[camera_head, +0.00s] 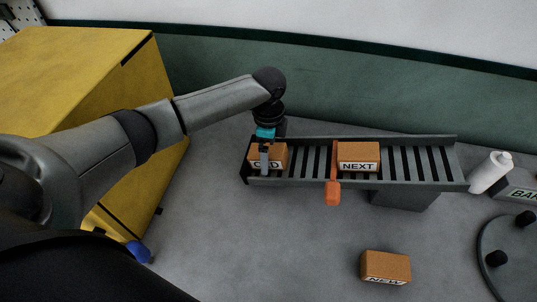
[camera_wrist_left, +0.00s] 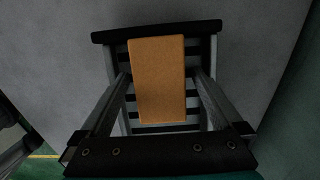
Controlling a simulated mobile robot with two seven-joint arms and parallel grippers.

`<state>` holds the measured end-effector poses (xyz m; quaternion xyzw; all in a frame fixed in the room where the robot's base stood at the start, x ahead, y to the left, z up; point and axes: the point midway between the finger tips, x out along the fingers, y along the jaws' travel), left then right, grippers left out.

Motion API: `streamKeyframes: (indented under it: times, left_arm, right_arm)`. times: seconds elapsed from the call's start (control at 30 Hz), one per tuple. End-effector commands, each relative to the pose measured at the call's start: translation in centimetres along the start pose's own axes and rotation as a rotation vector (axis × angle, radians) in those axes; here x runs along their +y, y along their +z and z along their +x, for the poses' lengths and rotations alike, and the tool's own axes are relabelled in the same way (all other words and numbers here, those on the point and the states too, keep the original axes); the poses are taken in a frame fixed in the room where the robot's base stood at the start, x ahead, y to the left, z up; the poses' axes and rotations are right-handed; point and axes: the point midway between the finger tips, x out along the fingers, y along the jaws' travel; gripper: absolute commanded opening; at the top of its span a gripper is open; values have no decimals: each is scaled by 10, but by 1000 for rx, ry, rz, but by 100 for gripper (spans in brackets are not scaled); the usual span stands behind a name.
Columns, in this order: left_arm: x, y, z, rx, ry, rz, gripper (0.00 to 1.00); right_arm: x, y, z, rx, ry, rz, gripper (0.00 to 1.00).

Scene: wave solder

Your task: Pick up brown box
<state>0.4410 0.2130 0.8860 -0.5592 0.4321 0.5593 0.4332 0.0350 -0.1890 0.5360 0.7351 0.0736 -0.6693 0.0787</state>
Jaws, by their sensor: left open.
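A brown box (camera_head: 281,153) sits at the left end of a grey slatted rack (camera_head: 420,183); its front label is partly covered by my gripper. My left gripper (camera_head: 265,163) reaches down over this box. In the left wrist view the plain orange-brown top of the box (camera_wrist_left: 158,60) lies between the two fingers of the open gripper (camera_wrist_left: 161,82), with a gap visible on each side. A second brown box marked NEXT (camera_head: 358,152) sits on the rack further right. A third brown box with a partly legible label (camera_head: 386,265) lies on the grey surface in front. My right gripper is not in view.
An orange-handled lever (camera_head: 333,193) stands at the rack's front edge between the two boxes. A white bottle (camera_head: 490,172) and a round grey plate with black knobs (camera_head: 515,262) are at right. A yellow cabinet (camera_head: 75,65) fills the left.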

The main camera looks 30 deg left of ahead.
Motion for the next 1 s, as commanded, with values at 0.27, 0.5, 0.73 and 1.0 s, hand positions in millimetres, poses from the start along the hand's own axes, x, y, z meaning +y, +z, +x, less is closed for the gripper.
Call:
streamKeyframes:
  times: [0.27, 0.5, 0.73, 1.0]
  left_arm:
    - [0, 0, 3, 1, 0, 1, 100]
    - [0, 0, 3, 0, 0, 1, 93]
    - [0, 0, 3, 0, 0, 1, 67]
    - [0, 0, 3, 0, 0, 1, 37]
  right_arm:
    - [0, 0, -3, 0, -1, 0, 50]
    - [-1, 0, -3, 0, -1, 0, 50]
    - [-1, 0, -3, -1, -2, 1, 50]
    - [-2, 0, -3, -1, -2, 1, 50]
